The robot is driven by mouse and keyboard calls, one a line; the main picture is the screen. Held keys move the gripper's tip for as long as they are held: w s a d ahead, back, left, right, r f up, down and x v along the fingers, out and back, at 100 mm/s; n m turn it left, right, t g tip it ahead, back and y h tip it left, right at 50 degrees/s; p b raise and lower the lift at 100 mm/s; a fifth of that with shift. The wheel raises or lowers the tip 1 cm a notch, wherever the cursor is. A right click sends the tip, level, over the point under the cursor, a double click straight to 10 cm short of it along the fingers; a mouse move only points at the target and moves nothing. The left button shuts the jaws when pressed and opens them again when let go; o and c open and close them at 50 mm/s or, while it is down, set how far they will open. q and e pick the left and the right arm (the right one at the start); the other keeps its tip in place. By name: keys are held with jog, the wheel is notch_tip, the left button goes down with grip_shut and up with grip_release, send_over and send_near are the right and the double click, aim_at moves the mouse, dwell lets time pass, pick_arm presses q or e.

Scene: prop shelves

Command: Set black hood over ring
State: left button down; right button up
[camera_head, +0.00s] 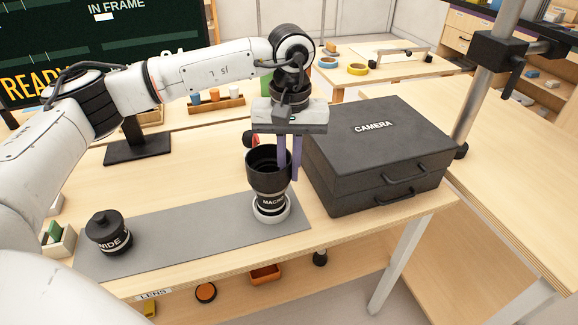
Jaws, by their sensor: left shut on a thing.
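The black hood (267,181) is a wide, open-topped cup. It stands upright directly over the lens marked MACRO (271,205), which has a pale base and sits at the right end of the grey mat (190,235). I cannot tell whether the hood is seated on the lens or just above it, and the ring beneath it is hidden. My left gripper (290,168) points down with its purple fingers at the hood's right wall, shut on it. My right gripper is not in view.
A lens marked WIDE (109,233) stands at the mat's left end. A black CAMERA case (375,155) stands close on the right of the hood and my left gripper. The mat's middle is clear. A metal post (485,75) rises at the right.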

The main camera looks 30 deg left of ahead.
pick_arm(q)
jog(key=shift+s+f+b, duration=0.2)
jog(key=shift+f+b, duration=0.2)
jog(key=shift+f, duration=0.3)
dwell(1.4)
jog(key=shift+d+f, duration=0.1)
dwell(0.7)
jog(key=shift+r+p, duration=0.2)
jog(key=shift+p, duration=0.1)
jog(key=shift+r, duration=0.1)
dwell(0.4)
jog(key=shift+r, duration=0.25)
jog(key=shift+w+r, duration=0.1)
jog(key=shift+r, duration=0.1)
jog(key=shift+r+p, duration=1)
jog(key=shift+r, duration=0.8)
